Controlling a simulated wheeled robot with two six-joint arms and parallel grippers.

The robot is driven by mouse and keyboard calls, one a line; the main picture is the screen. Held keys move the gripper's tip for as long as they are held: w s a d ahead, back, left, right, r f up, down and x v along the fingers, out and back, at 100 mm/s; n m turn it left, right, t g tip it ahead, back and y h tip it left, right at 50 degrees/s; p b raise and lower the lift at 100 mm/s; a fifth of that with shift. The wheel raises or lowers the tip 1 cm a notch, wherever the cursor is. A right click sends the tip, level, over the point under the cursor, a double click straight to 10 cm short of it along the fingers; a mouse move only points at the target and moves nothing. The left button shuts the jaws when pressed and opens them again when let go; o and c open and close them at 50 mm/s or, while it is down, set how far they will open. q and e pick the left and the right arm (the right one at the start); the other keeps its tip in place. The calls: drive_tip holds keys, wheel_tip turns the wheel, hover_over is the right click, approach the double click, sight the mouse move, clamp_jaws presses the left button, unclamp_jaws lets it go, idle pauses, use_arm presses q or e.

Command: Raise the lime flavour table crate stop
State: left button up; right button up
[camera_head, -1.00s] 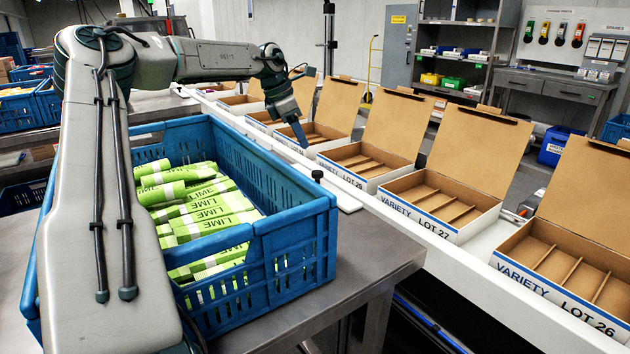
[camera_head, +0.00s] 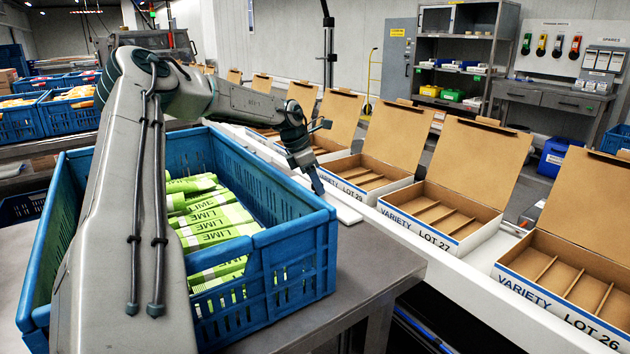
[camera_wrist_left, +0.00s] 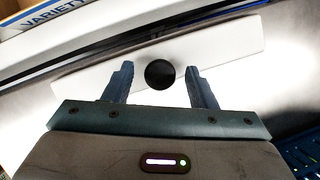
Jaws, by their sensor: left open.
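The lime crate (camera_head: 296,238) is blue and holds green and white packets marked LIME (camera_head: 213,219). It sits on a metal table (camera_head: 375,270). The stop shows in the left wrist view as a round black knob (camera_wrist_left: 159,74) above a pale flat bar (camera_wrist_left: 222,45); this bar also shows in the head view (camera_head: 346,213). My left gripper (camera_head: 318,190) points down just beyond the crate's right side. Its two fingers (camera_wrist_left: 158,85) are open, one on each side of the knob, with gaps visible. The knob is hidden in the head view. My right gripper is out of view.
Open cardboard boxes with dividers, such as VARIETY LOT 27 (camera_head: 437,210) and LOT 26 (camera_head: 562,275), stand along a white conveyor (camera_head: 470,262) to the right. Other blue crates (camera_head: 20,121) stand at the back left. The table's front right corner is bare.

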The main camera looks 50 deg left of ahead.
use_arm(q)
drive_tip(key=shift+c, duration=0.4)
drive_tip(key=c, duration=0.9)
